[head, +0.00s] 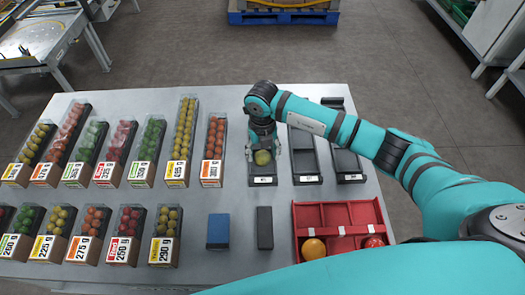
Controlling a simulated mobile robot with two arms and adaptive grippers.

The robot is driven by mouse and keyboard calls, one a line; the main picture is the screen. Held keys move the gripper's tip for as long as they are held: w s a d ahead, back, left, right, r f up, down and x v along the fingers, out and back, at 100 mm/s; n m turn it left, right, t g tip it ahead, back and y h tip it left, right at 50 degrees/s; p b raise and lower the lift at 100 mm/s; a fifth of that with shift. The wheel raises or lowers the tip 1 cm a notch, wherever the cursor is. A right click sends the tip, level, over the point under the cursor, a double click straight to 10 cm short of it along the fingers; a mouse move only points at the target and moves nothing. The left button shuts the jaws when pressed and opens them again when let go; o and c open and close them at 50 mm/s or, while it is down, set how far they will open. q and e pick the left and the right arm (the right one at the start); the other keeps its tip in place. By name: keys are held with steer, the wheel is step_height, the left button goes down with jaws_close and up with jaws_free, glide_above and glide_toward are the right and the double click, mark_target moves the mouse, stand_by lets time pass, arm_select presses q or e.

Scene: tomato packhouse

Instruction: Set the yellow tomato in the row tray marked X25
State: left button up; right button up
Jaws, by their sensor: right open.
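The yellow tomato (263,158), slightly greenish, is at the leftmost of three dark row trays (262,173), appearing to rest in its near half. This tray's white front label is too small to read. My right gripper (264,154) points down over the tomato, its fingers open on either side of it; whether they touch it I cannot tell. The gripper hides the far part of the tray. The middle row tray (304,160) and the right row tray (346,160) look empty where they show. My left gripper is not in view.
A red divided box (340,230) holds an orange tomato (313,249) and a red tomato (374,242). A blue block (218,231) and a dark block (265,228) stand left of it. Several filled, labelled tomato packs cover the left of the grey table (215,268).

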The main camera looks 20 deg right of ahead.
steer(key=shift+r+p, duration=1.05)
steer(key=shift+r, duration=0.7)
steer(key=o, duration=0.6)
steer(key=shift+c, duration=0.2)
steer(key=c, duration=0.3)
steer(key=shift+r+p, duration=1.7)
steer(key=shift+r, duration=0.8)
steer(key=shift+f, duration=0.1)
